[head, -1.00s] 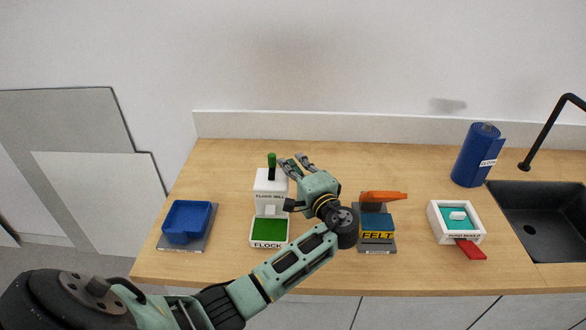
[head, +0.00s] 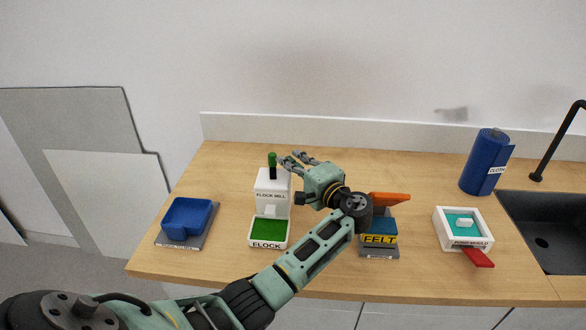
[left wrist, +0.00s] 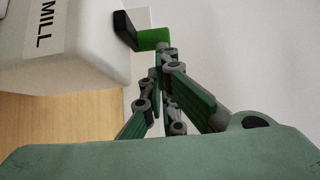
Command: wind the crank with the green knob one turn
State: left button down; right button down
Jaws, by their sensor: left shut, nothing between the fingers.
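The white flock mill (head: 271,190) stands on the counter, with a tray of green flock (head: 268,231) at its front. Its crank has a black arm and an upright green knob (head: 272,158) on top. In the left wrist view the green knob (left wrist: 153,38) shows beside the black crank arm (left wrist: 125,30). My left gripper (head: 287,159) is just right of the knob in the head view. Its fingertips (left wrist: 160,56) come together close to the knob, shut and empty; I cannot tell whether they touch it. My right gripper is not in view.
A blue bin (head: 186,216) stands at left. A felt holder (head: 379,240) with an orange lever (head: 390,199), a white mould box (head: 463,230) with a red handle, a blue cloth roll (head: 486,162) and a black sink (head: 548,225) are at right. My left forearm crosses the front edge.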

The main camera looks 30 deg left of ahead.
pick_arm(q)
jog(key=shift+a+f+b, duration=0.1)
jog(key=shift+a+b, duration=0.15)
jog(key=shift+b, duration=0.3)
jog(key=shift+w+a, duration=0.1)
jog(key=shift+a, duration=0.1)
jog(key=a+n+g+b, duration=0.1)
jog(key=a+g+b, duration=0.1)
jog(key=a+b, duration=0.1)
jog(key=shift+n+y+b, duration=0.3)
jog(key=shift+y+b, duration=0.1)
jog(key=shift+b, duration=0.1)
jog(key=shift+a, duration=0.1)
dwell(1.0)
